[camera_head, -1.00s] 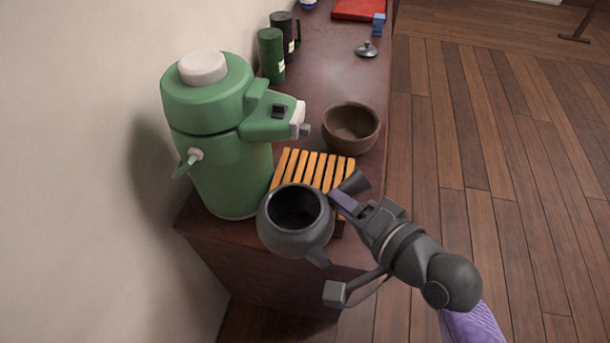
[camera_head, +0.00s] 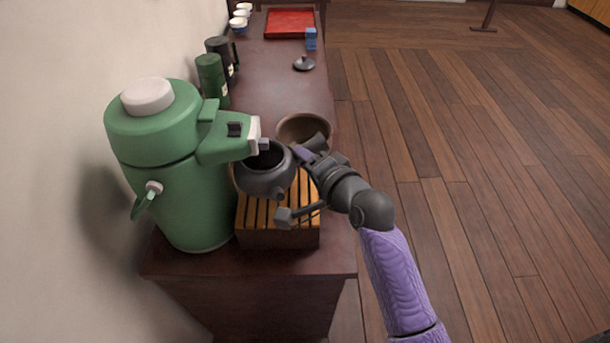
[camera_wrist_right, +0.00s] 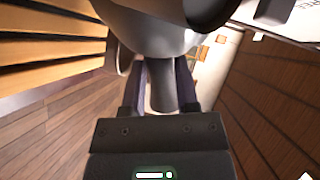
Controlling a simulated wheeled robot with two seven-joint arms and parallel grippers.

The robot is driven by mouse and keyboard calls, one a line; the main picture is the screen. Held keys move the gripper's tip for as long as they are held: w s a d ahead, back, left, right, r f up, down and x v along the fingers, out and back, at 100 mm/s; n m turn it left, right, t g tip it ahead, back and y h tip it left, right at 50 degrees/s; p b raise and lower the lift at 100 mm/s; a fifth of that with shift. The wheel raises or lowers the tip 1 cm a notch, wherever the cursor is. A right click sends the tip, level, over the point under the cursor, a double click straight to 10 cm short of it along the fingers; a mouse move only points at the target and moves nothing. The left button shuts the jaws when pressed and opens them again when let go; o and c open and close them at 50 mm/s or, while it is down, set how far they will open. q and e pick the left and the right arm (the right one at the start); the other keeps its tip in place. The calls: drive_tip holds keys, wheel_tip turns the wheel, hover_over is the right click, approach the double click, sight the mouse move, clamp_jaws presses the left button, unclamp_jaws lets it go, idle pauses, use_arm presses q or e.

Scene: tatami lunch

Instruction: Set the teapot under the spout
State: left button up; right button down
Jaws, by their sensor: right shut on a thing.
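The dark grey teapot (camera_head: 266,178) has no lid on and its mouth faces up. My right gripper (camera_head: 303,157) is shut on the teapot's side handle. In the right wrist view the handle (camera_wrist_right: 162,95) sits between the two fingers (camera_wrist_right: 163,85). The teapot is over the slatted wooden stand (camera_head: 262,215); whether it touches the slats I cannot tell. The spout (camera_head: 263,145) of the green dispenser (camera_head: 180,190) is at the teapot's mouth, on its upper left edge in the head view. My left gripper is not in view.
A brown bowl (camera_head: 305,127) stands just behind the teapot. The loose lid (camera_head: 303,63), a blue box (camera_head: 311,38), a red tray (camera_head: 290,23) and dark green and black canisters (camera_head: 211,78) are farther back. The wall is on the left; open floor is on the right.

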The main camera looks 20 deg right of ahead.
wheel_tip(320, 180, down, 4)
drive_tip(key=b, duration=0.2)
drive_tip(key=shift+w+b, duration=0.1)
drive_tip(key=shift+b, duration=0.25)
drive_tip(key=shift+r, duration=0.3)
drive_tip(key=shift+c, duration=1.8)
unclamp_jaws()
drive_tip(key=shift+f, duration=0.1)
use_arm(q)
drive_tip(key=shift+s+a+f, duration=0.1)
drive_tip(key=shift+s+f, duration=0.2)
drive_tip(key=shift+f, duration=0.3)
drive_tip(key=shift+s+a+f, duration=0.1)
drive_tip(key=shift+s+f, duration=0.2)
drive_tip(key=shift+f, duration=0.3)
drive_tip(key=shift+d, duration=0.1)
use_arm(e)
drive_tip(key=shift+p, duration=0.3)
use_arm(q)
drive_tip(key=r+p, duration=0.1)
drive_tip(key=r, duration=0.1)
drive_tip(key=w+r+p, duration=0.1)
drive_tip(key=p, duration=0.1)
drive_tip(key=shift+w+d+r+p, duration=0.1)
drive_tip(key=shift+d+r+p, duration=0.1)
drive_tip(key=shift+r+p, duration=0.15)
use_arm(e)
drive_tip(key=v, duration=1.2)
